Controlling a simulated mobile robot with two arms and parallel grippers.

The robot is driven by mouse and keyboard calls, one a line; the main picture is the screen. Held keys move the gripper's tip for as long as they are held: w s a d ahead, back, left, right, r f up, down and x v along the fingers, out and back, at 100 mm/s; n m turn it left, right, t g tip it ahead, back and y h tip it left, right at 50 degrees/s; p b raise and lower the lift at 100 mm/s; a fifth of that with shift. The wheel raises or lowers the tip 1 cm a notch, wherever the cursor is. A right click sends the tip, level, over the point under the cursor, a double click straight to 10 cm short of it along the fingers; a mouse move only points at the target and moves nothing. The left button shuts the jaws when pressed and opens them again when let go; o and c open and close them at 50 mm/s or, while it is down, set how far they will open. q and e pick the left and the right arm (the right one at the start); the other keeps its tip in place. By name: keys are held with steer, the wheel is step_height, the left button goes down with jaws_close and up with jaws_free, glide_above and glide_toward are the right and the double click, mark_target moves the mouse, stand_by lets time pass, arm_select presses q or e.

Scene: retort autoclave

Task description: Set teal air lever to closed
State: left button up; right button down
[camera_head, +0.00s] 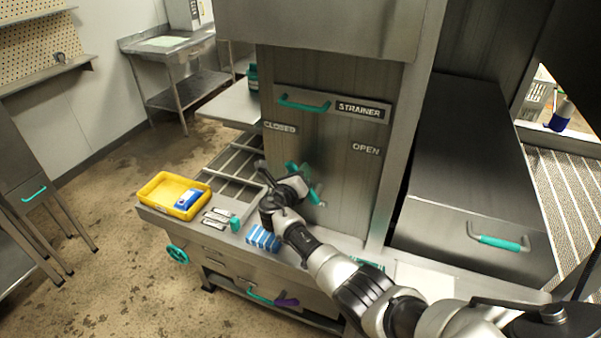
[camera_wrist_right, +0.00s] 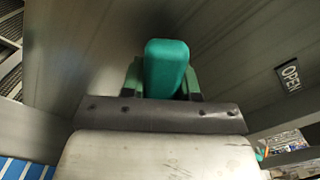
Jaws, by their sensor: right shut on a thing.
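The teal air lever (camera_head: 316,196) is on the steel front panel, below the CLOSED label (camera_head: 280,127) at left and the OPEN label (camera_head: 366,149) at right. My right gripper (camera_head: 294,172) is at the lever and partly hides it, so its exact angle is hard to tell. In the right wrist view the teal lever end (camera_wrist_right: 166,68) sits between the green finger pads of the right gripper (camera_wrist_right: 163,82), which is shut on it. The OPEN label also shows in that view (camera_wrist_right: 289,75). My left gripper is not in view.
A teal handle (camera_head: 304,103) is above, beside the STRAINER label (camera_head: 360,110). A steel box with a teal handle (camera_head: 498,241) stands at right. Open floor lies left.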

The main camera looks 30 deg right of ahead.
steer(key=c, duration=0.8)
jaws_free()
steer(key=shift+c, duration=0.2)
steer(key=b+v, duration=0.1)
steer(key=v, duration=0.9)
steer(key=shift+s+a, duration=0.25)
